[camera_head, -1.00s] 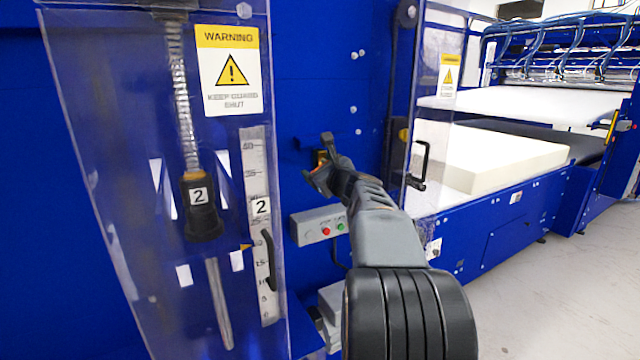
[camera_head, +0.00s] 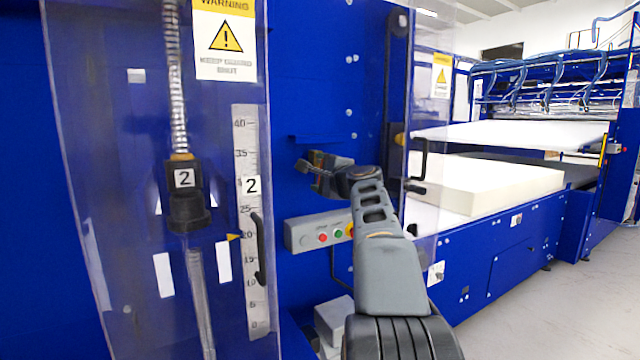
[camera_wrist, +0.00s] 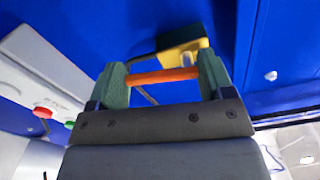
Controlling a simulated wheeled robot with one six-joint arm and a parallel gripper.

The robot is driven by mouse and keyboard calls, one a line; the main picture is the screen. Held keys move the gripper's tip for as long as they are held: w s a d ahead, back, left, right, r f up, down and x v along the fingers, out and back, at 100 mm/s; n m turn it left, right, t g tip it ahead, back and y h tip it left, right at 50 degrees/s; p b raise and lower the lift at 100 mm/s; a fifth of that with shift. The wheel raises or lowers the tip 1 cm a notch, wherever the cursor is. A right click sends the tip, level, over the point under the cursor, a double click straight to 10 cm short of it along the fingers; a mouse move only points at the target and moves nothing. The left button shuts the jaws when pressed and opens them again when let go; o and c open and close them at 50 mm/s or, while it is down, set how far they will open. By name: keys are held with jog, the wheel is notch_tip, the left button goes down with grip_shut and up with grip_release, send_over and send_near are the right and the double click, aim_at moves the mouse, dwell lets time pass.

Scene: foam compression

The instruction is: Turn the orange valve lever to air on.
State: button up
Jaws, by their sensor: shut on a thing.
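The orange valve lever (camera_wrist: 165,76) lies crosswise between the two green fingers of my gripper (camera_wrist: 163,82) in the wrist view. My gripper is shut on it, with a finger at each end of the visible orange bar. A yellow valve body (camera_wrist: 182,52) sits just beyond the lever, against the blue panel. In the head view my gripper (camera_head: 310,168) is at the blue panel, above the grey button box. The lever is hidden or too small to make out there.
A grey button box (camera_head: 318,232) with red and green buttons sits below my gripper; it also shows at left in the wrist view (camera_wrist: 45,70). A clear guard with a warning sign (camera_head: 225,38) stands left. A white foam block (camera_head: 490,185) lies right.

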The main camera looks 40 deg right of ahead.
jog(key=shift+d+f+n+b, duration=0.15)
jog(key=shift+d+n+b, duration=0.1)
jog(key=shift+n+b, duration=0.6)
jog(key=shift+n, duration=0.25)
jog(key=o, duration=0.9)
jog(key=shift+s, duration=0.1)
jog(key=s, duration=0.4)
jog(key=s+a+b, duration=0.1)
jog(key=s, duration=0.4)
jog(key=s+a+b, duration=0.1)
jog(key=s, duration=0.3)
jog(key=shift+s, duration=0.3)
